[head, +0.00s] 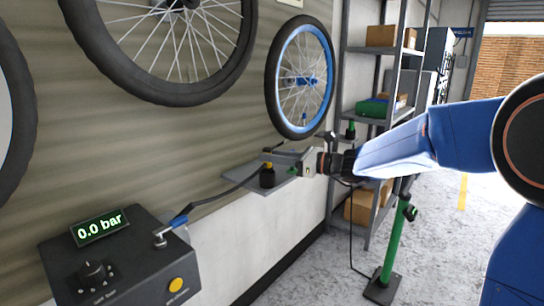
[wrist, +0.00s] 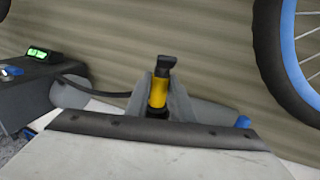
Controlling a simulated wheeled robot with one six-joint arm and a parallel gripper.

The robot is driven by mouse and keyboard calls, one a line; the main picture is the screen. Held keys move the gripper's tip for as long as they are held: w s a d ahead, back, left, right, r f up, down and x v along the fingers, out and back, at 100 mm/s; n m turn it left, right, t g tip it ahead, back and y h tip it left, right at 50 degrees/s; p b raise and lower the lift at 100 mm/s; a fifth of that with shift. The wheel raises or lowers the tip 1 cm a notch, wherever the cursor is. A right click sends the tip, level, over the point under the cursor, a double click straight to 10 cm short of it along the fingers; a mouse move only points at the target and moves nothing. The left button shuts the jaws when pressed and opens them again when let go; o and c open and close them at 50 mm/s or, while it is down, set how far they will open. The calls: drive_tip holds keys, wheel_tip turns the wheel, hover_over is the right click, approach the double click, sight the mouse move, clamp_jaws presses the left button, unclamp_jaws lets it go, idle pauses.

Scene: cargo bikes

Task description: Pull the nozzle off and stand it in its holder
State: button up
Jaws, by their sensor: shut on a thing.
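My gripper (head: 272,156) is shut on the nozzle (head: 268,164), over a small grey wall shelf (head: 238,171). In the wrist view the nozzle (wrist: 158,93) has a yellow body and a black angled head, and stands roughly upright between the two grey fingers of my gripper (wrist: 158,100). A black hose (head: 226,192) runs from it towards the control box. A dark part (head: 267,180) shows below the yellow at the shelf. I cannot tell whether it is the holder or the nozzle's lower end, nor whether the nozzle is seated.
The control box (head: 115,262) at the lower left reads 0.0 bar. Wheels hang on the wall, one with a blue rim (head: 284,62). A shelving rack (head: 345,100) and a green stand (head: 390,245) are to the right. Open floor lies further right.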

drive_tip(key=shift+f, duration=0.8)
idle(0.4)
drive_tip(key=o, duration=1.1)
drive_tip(key=shift+o, duration=0.4)
drive_tip(key=v, duration=1)
idle(0.5)
